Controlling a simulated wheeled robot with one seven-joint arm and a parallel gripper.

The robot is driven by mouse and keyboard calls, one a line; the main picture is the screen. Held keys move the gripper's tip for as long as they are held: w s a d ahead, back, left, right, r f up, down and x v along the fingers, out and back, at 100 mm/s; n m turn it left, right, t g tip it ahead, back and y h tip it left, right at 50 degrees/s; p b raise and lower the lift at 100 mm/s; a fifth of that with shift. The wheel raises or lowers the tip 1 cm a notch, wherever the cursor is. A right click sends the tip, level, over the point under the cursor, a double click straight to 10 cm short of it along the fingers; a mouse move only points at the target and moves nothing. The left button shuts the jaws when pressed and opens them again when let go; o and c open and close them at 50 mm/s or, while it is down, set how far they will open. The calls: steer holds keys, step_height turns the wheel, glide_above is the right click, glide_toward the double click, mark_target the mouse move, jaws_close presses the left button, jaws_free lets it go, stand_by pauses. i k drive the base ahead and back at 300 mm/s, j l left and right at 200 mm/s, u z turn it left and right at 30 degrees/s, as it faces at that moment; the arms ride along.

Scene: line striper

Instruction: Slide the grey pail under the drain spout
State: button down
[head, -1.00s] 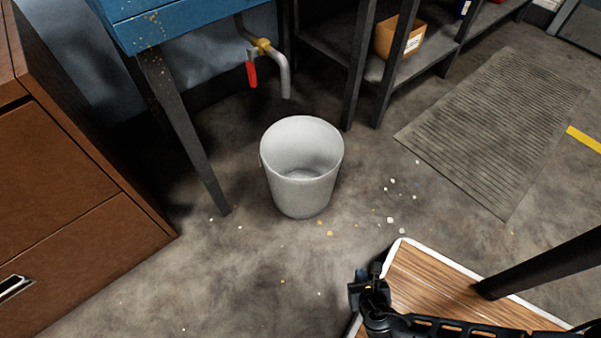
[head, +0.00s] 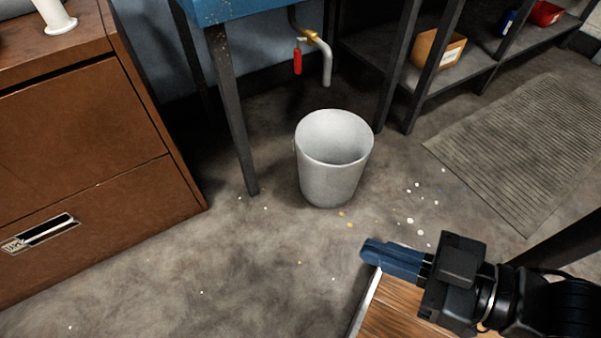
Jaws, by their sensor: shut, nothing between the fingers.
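The grey pail (head: 330,178) stands upright and open on the concrete floor, near the middle of the head view. Its inside looks empty where I can see it. The drain spout (head: 326,68) is a bent grey pipe with a brass valve and a red handle (head: 297,62), hanging below the blue tank. The spout's mouth shows above and behind the pail's rim; the pail appears to stand a little in front of it. My gripper (head: 368,250) is at the lower right, its blue fingers shut and empty, pointing left. It is apart from the pail, in front and to the right.
A brown drawer cabinet (head: 90,180) stands at left. A dark tank leg (head: 232,110) is left of the pail. A shelf with a cardboard box (head: 438,48) stands behind right. A ribbed mat (head: 520,150) lies right. A wooden board (head: 400,310) is under my gripper. Floor front left is clear.

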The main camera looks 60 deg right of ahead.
mark_target(333, 146)
steer(key=l+u, duration=0.75)
steer(key=k+l+u, duration=0.15)
steer(key=u, duration=0.2)
steer(key=k+l, duration=0.1)
steer(key=l, duration=0.2)
steer(key=k+l+u, duration=0.1)
steer(key=l, duration=0.25)
steer(key=k+l, duration=0.15)
steer(key=l, duration=0.15)
steer(key=k+l+u, duration=0.1)
steer(key=l, duration=0.2)
